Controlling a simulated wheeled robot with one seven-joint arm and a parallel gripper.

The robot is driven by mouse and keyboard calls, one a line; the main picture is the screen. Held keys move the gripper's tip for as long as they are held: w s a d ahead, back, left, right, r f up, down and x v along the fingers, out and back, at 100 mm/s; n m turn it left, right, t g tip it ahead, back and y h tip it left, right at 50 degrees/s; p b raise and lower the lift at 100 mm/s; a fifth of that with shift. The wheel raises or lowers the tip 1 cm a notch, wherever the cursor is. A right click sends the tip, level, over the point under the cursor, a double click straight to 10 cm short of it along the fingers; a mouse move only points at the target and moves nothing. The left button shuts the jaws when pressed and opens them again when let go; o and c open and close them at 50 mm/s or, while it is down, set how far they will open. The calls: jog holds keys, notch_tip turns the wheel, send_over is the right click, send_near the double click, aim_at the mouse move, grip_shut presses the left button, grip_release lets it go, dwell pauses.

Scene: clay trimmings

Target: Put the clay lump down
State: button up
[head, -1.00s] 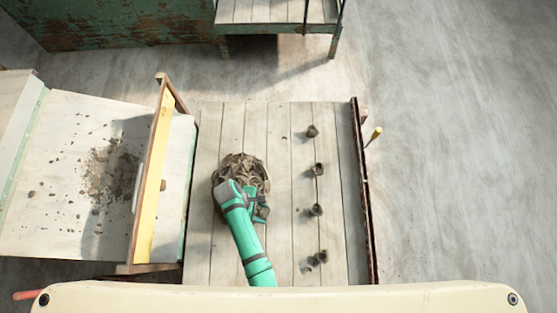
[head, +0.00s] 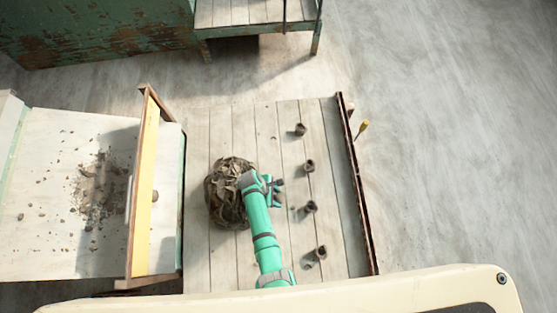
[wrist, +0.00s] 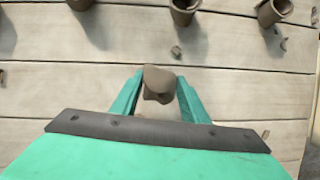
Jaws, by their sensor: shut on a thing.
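My gripper (wrist: 155,92) is shut on a grey-brown clay lump (wrist: 158,82), seen between the two green fingers in the wrist view. In the head view my gripper (head: 275,190) is over the plank table (head: 225,262), to the right of a big brown heap (head: 226,208). The lump itself is hard to make out from the head camera. How high it is above the planks I cannot tell.
Several small brown clay cups (head: 309,166) stand in a row on the right of the table. A dark raised rail (head: 358,185) edges the table there. A yellow-edged board (head: 146,190) and a dirt-strewn pale surface (head: 50,215) lie left. Bare planks lie at the far side.

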aim_at(278, 198)
jog(key=shift+w+d+f, duration=0.25)
jog(key=shift+f, duration=1.75)
jog(key=o, duration=1.2)
jog(key=shift+f, duration=0.15)
jog(key=shift+c, duration=0.2)
